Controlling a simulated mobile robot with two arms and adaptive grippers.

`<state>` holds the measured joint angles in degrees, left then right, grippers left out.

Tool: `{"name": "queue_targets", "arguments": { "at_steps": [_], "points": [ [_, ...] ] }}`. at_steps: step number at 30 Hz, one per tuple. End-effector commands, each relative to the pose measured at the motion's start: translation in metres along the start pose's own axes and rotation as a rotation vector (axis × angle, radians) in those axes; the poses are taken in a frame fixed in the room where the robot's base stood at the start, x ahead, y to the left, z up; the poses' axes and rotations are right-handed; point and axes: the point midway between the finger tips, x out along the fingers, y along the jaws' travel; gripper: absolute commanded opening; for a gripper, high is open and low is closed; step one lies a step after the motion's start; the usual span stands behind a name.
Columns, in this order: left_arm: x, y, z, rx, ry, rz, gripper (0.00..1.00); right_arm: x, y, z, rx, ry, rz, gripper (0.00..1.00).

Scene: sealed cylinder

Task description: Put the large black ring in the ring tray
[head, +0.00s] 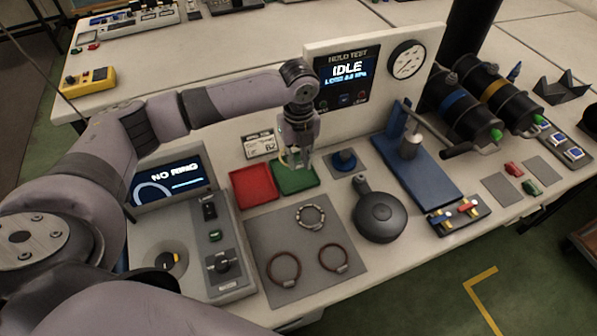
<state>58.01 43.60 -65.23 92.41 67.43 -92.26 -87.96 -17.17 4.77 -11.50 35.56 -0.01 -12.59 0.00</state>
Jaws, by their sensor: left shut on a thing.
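My left gripper (297,162) points down over the green tray (296,183), close above it. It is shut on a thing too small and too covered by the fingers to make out. I cannot clearly see a large black ring, and I cannot tell which tray is the ring tray. A red tray (254,188) lies just left of the green one. The grey mat (268,238) in front holds a pale segmented ring (310,208) and two brown rings (284,281) (346,265). My right gripper is not in view.
A control box (215,250) with a "NO RING" screen (170,182) stands left. A display panel reading "IDLE" (346,75) with a dial stands behind. A dark round object (379,215) and a blue-based fixture (425,180) stand right. Black cylinders (470,110) lie beyond.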

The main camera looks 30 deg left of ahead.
Motion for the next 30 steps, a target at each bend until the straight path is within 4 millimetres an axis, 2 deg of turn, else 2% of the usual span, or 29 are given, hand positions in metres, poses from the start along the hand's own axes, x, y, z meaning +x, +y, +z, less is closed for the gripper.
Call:
{"name": "queue_targets", "arguments": {
  "at_steps": [1,8,15,27,28,30],
  "points": [
    [0.008,0.001,0.000,0.000,0.000,0.003,0.00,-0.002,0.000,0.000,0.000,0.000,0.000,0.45],
    [0.029,0.000,0.000,0.000,0.001,0.001,0.00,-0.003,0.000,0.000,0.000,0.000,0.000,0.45],
    [0.062,0.000,0.000,0.000,0.000,0.001,0.00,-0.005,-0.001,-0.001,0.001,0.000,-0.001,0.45],
    [0.068,0.000,0.000,0.001,-0.001,0.000,0.00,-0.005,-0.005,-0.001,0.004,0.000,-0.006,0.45],
    [0.068,0.000,0.000,0.001,-0.001,0.000,0.20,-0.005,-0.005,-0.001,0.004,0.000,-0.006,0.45],
    [0.068,0.000,0.000,0.001,-0.001,0.000,0.24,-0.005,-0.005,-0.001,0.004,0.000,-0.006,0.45]
  ]
}}
